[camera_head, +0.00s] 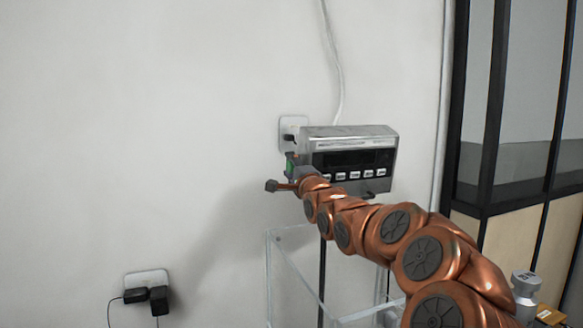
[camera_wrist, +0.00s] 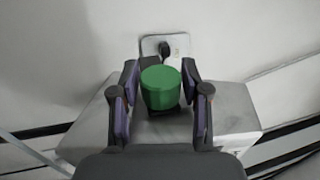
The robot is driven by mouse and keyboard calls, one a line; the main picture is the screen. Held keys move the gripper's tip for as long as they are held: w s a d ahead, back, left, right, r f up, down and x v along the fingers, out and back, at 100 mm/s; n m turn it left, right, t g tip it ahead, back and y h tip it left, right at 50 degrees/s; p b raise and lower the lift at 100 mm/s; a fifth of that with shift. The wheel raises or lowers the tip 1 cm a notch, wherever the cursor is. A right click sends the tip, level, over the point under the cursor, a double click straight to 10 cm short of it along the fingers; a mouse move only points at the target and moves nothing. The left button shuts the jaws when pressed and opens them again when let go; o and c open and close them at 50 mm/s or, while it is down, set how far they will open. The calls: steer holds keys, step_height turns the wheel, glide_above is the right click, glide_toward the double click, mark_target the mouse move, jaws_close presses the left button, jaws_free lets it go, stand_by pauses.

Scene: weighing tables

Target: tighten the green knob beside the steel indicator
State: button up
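The steel indicator (camera_head: 350,133), a silver box with a dark display and a row of buttons, is mounted by the wall in the head view. The green knob (camera_head: 291,167) shows as a small green patch at its left side, partly hidden by my gripper. In the wrist view the green knob (camera_wrist: 161,88) is a round cylinder seen from its end, in front of the grey metal indicator housing (camera_wrist: 232,112). My gripper (camera_wrist: 160,80) has its two dark fingers with purple pads on either side of the knob. A narrow gap seems to show beside it, so the fingers look open around it.
A wall socket with a plug (camera_head: 291,125) is just behind the indicator, and a cable runs up the wall. A clear-walled box (camera_head: 289,272) stands below my arm. Another socket with black adapters (camera_head: 147,277) is low at left. A metal weight (camera_head: 525,284) stands at lower right.

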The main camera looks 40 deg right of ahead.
steer(key=c, duration=0.7)
steer(key=shift+c, duration=0.2)
steer(key=shift+a+f+t+b, duration=0.1)
steer(key=shift+t+b, duration=0.3)
steer(key=shift+b, duration=0.3)
steer(key=shift+f+t+b, duration=0.15)
steer(key=shift+t+b, duration=0.55)
steer(key=shift+b, duration=0.3)
steer(key=shift+r+t, duration=0.2)
steer(key=shift+t, duration=0.2)
steer(key=o, duration=1.2)
steer(key=shift+h, duration=0.4)
